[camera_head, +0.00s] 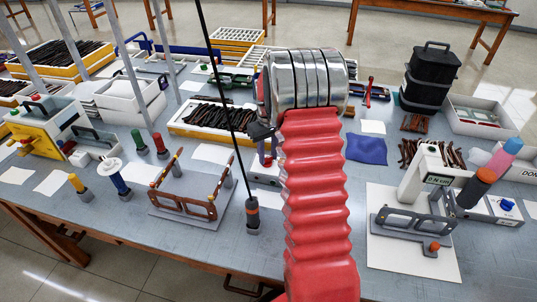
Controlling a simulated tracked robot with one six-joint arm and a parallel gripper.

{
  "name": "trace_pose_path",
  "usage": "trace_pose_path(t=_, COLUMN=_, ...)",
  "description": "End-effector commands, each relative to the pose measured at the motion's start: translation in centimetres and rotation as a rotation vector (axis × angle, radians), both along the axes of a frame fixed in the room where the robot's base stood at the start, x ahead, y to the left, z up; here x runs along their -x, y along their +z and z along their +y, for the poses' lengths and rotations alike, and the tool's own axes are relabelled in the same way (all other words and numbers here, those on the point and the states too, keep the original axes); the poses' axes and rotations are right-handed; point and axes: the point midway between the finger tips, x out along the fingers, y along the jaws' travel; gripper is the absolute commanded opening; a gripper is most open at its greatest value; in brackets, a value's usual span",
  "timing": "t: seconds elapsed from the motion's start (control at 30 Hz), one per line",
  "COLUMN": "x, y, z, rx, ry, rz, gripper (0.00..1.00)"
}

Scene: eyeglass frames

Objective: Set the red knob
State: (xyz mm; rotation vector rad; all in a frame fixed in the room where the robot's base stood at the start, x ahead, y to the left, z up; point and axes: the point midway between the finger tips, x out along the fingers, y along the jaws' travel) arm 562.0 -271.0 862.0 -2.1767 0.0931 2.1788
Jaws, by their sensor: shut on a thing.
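My gripper (262,134) is the small dark part beside the lower left of my silver wrist. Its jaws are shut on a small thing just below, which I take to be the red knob. My red ribbed arm and the wrist hide most of the hold, so the knob's shape and setting cannot be read.
Posts with coloured tops stand at the left.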

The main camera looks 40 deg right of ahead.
Motion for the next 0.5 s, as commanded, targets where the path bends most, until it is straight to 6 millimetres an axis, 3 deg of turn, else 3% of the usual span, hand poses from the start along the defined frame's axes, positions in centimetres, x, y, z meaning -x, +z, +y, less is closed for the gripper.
trace_pose_path(t=0.5, x=-0.12, y=0.16, z=-0.09, rx=0.003, ry=-0.076, rz=-0.005, gripper=0.07)
